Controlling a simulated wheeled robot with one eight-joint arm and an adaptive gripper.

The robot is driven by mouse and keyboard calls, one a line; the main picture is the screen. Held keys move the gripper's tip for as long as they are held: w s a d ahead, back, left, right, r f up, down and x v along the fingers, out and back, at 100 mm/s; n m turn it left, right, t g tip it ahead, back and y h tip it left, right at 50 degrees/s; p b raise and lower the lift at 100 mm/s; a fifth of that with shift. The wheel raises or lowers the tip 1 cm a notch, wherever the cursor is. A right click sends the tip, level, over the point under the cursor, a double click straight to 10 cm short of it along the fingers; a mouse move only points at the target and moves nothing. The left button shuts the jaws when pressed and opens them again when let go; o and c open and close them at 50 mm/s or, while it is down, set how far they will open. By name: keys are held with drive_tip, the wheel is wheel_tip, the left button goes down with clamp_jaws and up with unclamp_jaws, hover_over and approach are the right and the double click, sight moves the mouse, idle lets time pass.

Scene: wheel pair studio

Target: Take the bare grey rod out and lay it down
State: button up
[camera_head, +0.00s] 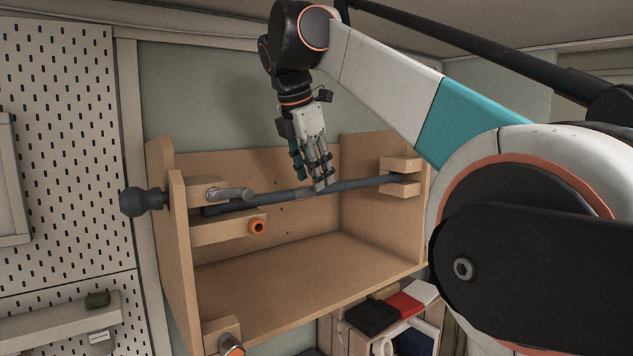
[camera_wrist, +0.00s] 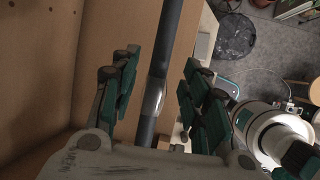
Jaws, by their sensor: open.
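The bare grey rod (camera_head: 360,184) spans the wooden open-front box (camera_head: 285,285) lengthwise. Its right end sits at a pair of wooden blocks (camera_head: 402,165) on the right side. Its left end lies near the blocks on the left side. My gripper (camera_head: 312,183) is at the rod's middle, with fingers pointing down. In the wrist view, the rod (camera_wrist: 168,45) runs between the spread fingers of my gripper (camera_wrist: 157,90), with gaps visible on both sides. A shiny lighter band shows on the rod there. The gripper is open and holds nothing.
A grey lever (camera_head: 232,194) sits on the upper left block, and a dark knob (camera_head: 142,201) sticks out left of the box. An orange ring (camera_head: 257,227) is on the lower left block. The box floor is clear. A crate (camera_head: 345,338) stands below right.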

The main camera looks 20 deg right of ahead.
sight(323, 190)
drive_tip(key=shift+x, duration=1.55)
clamp_jaws()
